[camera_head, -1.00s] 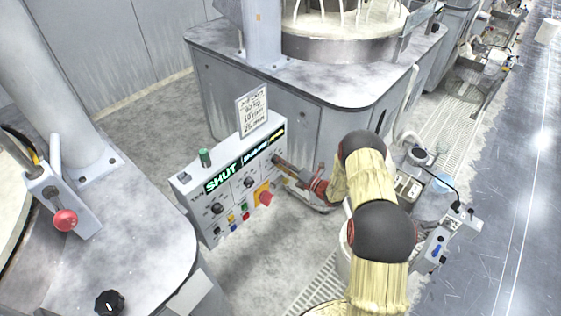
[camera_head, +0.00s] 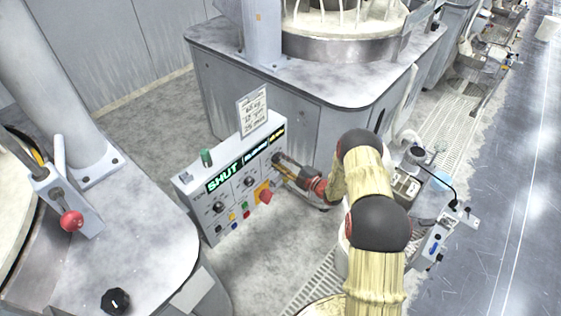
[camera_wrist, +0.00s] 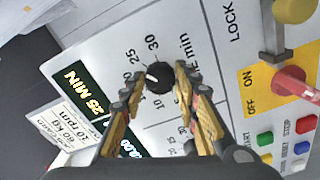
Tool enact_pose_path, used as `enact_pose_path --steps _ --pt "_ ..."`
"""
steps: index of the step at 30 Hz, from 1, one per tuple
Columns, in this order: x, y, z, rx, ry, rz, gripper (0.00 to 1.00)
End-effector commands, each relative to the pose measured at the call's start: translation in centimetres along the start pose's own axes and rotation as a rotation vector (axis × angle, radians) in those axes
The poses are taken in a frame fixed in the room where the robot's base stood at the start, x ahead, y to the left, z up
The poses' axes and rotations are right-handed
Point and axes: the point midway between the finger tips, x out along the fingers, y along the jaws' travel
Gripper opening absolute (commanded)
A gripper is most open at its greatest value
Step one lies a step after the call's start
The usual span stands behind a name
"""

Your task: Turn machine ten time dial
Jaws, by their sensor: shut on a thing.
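The time dial (camera_wrist: 158,76) is a black knob with a white mark, in the wrist view on the white control panel (camera_wrist: 105,25). Its mark points to the left in that view, and a printed minute scale surrounds it. My gripper (camera_wrist: 160,78) is shut on the dial, one finger on each side. The green time display (camera_wrist: 88,92) beside it reads 25 MIN. In the head view, my gripper (camera_head: 279,159) meets the upper right of the panel front (camera_head: 210,226) and hides the dial.
A red lever (camera_wrist: 296,84) on a yellow OFF/ON plate and several coloured buttons (camera_wrist: 265,138) lie close to my gripper. A settings card (camera_head: 252,109) stands on the panel top. A grey machine base (camera_head: 240,78) stands behind it.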

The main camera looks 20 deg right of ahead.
Motion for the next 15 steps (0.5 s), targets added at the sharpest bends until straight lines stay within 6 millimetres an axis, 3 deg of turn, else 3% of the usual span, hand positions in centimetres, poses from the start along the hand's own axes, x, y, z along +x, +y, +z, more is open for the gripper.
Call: enact_pose_path --steps 15 --pt "-0.07 -0.1 0.15 0.08 -0.004 0.0 0.06"
